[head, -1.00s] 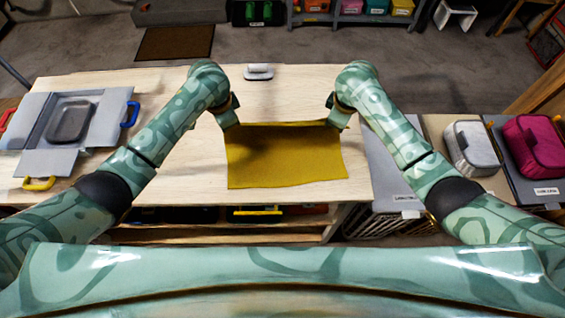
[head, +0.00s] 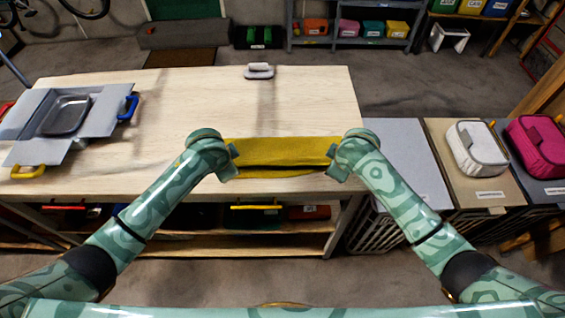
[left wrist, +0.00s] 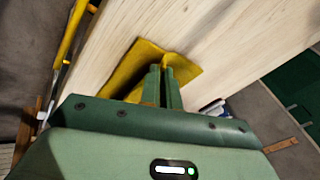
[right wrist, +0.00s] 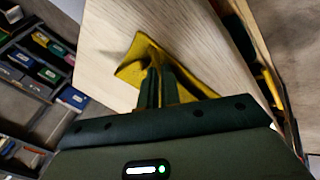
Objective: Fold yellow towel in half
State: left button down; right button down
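The yellow towel (head: 280,151) lies at the near edge of the pale wooden table, doubled over into a narrow band. A dark gap runs between its upper layer and the strip below. My left gripper (head: 234,161) is at its left end and my right gripper (head: 332,160) at its right end. In the left wrist view the fingers (left wrist: 162,75) are close together with towel (left wrist: 185,72) between them. In the right wrist view the fingers (right wrist: 159,75) likewise pinch towel (right wrist: 133,70). The lower layer is mostly hidden.
A grey open box (head: 30,127) with a tray (head: 66,115) and coloured handles stands on the table's left. A grey-white handled tool (head: 259,72) lies at the far edge. Bins with a white bag (head: 474,148) and a magenta bag (head: 535,146) stand right. The table behind the towel is clear.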

pick_arm(q)
jog(key=shift+s, duration=0.15)
pick_arm(e)
jog(key=shift+s, duration=0.15)
pick_arm(q)
jog(key=c, duration=1.3)
grip_release()
pick_arm(e)
jog(key=c, duration=1.3)
grip_release()
pick_arm(q)
jog(key=shift+s+r, duration=0.1)
jog(key=shift+r, duration=0.25)
pick_arm(e)
jog(key=shift+s+r, duration=0.1)
jog(key=shift+r, duration=0.25)
pick_arm(q)
jog(key=v, duration=0.6)
jog(key=s+v, duration=0.1)
jog(key=v, duration=0.3)
jog(key=shift+f, duration=0.25)
pick_arm(e)
jog(key=v, duration=0.6)
jog(key=s+v, duration=0.1)
jog(key=v, duration=0.3)
jog(key=shift+f, duration=0.25)
pick_arm(q)
jog(key=shift+c, duration=0.4)
pick_arm(e)
jog(key=shift+c, duration=0.4)
